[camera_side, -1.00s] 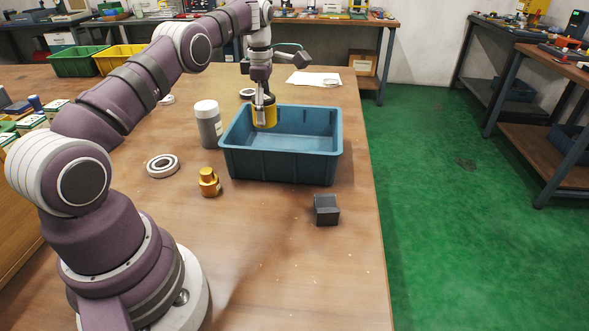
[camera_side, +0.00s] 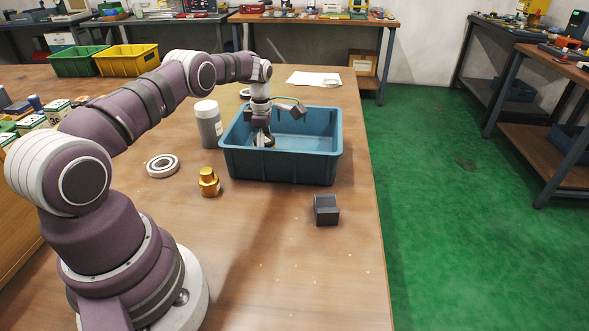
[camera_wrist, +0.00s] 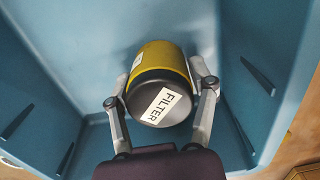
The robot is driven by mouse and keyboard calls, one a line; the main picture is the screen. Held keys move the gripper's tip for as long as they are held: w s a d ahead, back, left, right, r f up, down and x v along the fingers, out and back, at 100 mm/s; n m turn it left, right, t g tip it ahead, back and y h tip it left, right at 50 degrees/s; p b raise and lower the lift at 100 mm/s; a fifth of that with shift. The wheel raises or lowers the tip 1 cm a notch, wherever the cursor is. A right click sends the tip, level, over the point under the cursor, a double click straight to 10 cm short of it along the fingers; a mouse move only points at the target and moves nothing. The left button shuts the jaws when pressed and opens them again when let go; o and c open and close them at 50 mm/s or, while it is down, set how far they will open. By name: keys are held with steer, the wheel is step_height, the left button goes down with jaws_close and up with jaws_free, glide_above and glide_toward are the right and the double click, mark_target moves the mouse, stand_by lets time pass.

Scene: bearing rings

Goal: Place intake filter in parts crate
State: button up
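The intake filter (camera_wrist: 158,75) is a yellow cylinder with a dark end cap and a white label reading FILTER. In the wrist view it is between the two fingers of my gripper (camera_wrist: 160,92), which touch its sides. The blue parts crate (camera_side: 285,167) stands on the table, and its inner walls surround the filter in the wrist view (camera_wrist: 262,35). In the side view my gripper (camera_side: 263,140) reaches down inside the left part of the crate. The crate's front wall hides most of the filter there, so I cannot tell whether it touches the floor.
A grey jar with a white lid (camera_side: 208,125) stands close left of the crate. A bearing ring (camera_side: 163,166) and a brass fitting (camera_side: 209,182) lie nearer, and a dark block (camera_side: 326,210) sits in front right.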

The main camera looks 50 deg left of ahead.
mark_target(266, 139)
steer(key=shift+o, duration=1.2)
steer(key=shift+r, duration=0.1)
steer(key=shift+m, duration=0.4)
steer(key=r, duration=0.8)
steer(key=shift+w+d+r, duration=0.15)
steer(key=shift+d+r, duration=0.15)
steer(key=shift+r, duration=0.05)
steer(key=s+d+r+m+t, duration=0.2)
steer(key=s+d+r+m, duration=0.1)
steer(key=d+r+m, duration=0.4)
steer(key=s+d+r+m+t, duration=0.1)
steer(key=s+d+r+m, duration=0.4)
steer(key=m, duration=0.3)
steer(key=s+d+f+m+t, duration=0.1)
steer(key=s+d+m+t, duration=0.1)
steer(key=s+d+m, duration=0.3)
steer(key=s+m, duration=0.3)
steer(key=m, duration=0.3)
steer(key=shift+s+d+f+t, duration=0.2)
steer(key=shift+d+t, duration=0.1)
steer(key=shift+d, duration=0.1)
